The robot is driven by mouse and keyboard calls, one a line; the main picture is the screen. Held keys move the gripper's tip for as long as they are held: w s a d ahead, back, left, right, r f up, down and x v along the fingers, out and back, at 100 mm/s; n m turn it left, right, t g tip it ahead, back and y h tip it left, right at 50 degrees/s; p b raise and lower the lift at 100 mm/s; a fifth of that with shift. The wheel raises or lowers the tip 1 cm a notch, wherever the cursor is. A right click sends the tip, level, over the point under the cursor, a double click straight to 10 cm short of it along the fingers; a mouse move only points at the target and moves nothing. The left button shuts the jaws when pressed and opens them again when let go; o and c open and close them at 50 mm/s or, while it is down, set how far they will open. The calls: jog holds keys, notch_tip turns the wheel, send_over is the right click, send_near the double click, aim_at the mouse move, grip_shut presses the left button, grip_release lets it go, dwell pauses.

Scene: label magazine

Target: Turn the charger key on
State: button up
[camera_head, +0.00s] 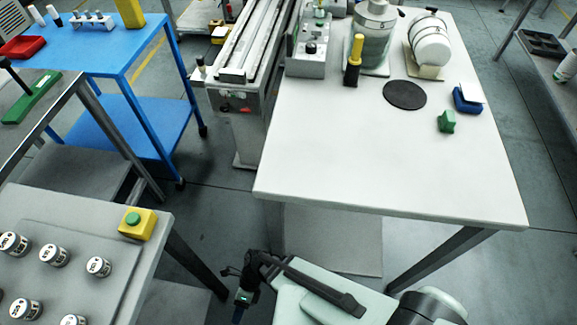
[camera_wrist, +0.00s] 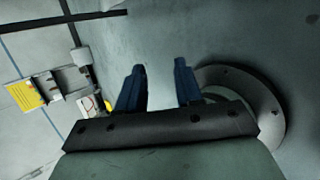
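No part is clearly readable as a charger key. A grey control box (camera_head: 308,50) stands at the back left of the white table, with a black knob (camera_head: 311,48) and a green button (camera_head: 319,14) on it. In the wrist view, a grey fixture with a yellow label (camera_wrist: 24,94) sits at the left edge; I cannot tell what it is. My gripper (camera_wrist: 160,72) has two blue fingers spread apart with nothing between them. In the head view my gripper (camera_head: 239,312) hangs low at the bottom edge, in front of the white table and well away from the control box.
The white table (camera_head: 390,185) has a clear front half; a yellow-handled brush (camera_head: 353,62), black disc (camera_head: 404,95), green block (camera_head: 446,122) and blue holder (camera_head: 466,102) lie further back. A bench with a yellow button box (camera_head: 137,223) stands left, and a blue cart (camera_head: 135,45) behind it.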

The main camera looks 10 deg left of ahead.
jog(key=w+a+f+n+t+h, duration=0.1)
jog(key=w+a+n+t+h, duration=0.3)
jog(key=w+n, duration=0.75)
jog(key=w+a+f+n+t+h, duration=0.1)
jog(key=w+a+n+t, duration=0.1)
jog(key=w+a+n, duration=0.7)
jog(key=w+a+r+n+t+y, duration=0.1)
jog(key=w+a+r+n+t, duration=0.3)
jog(key=w+r, duration=0.4)
jog(key=w+a+r+n+t, duration=0.1)
jog(key=w+a+r+n, duration=0.2)
jog(key=w+r+n, duration=0.5)
jog(key=w+a+r+n+t+y, duration=0.1)
jog(key=w+a+r+n+t, duration=0.3)
jog(key=r, duration=0.7)
jog(key=w+d+r, duration=0.4)
jog(key=w+r, duration=0.9)
jog(key=r, duration=0.2)
notch_tip(320, 180, up, 29)
jog(key=g, duration=0.6)
send_over(316, 33)
jog(key=f, duration=1.3)
jog(key=shift+w, duration=0.2)
